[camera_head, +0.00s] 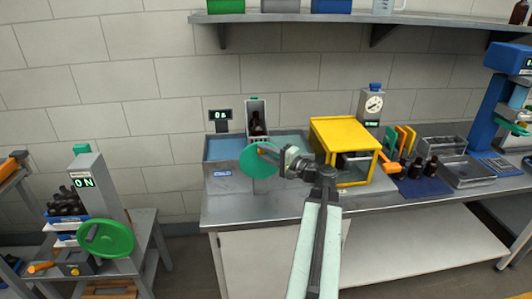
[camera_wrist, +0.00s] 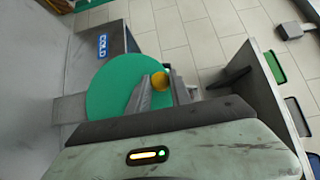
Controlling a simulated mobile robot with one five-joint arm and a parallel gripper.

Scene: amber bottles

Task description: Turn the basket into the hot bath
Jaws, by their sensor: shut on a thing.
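The grey basket (camera_head: 257,119) stands upright above the back of the bath (camera_head: 236,174), with dark amber bottles (camera_head: 257,127) inside. The bath's left trough (camera_head: 223,148) is blue and carries a blue label, which reads COLD in the wrist view (camera_wrist: 102,45). The right trough (camera_head: 290,142) is more teal and partly behind my arm. A green wheel (camera_head: 252,164) faces out at the bath's front; it also shows in the wrist view (camera_wrist: 107,98). My gripper (camera_head: 268,150) is shut on the wheel's yellow knob (camera_wrist: 159,81), one finger on each side.
A small display (camera_head: 220,114) stands behind the bath. A yellow box (camera_head: 338,131) stands close on the right of my gripper. Farther right are loose bottles (camera_head: 415,170) and a metal tray (camera_head: 466,171). A shelf (camera_head: 300,17) runs above. Another green wheel (camera_head: 106,239) is at far left.

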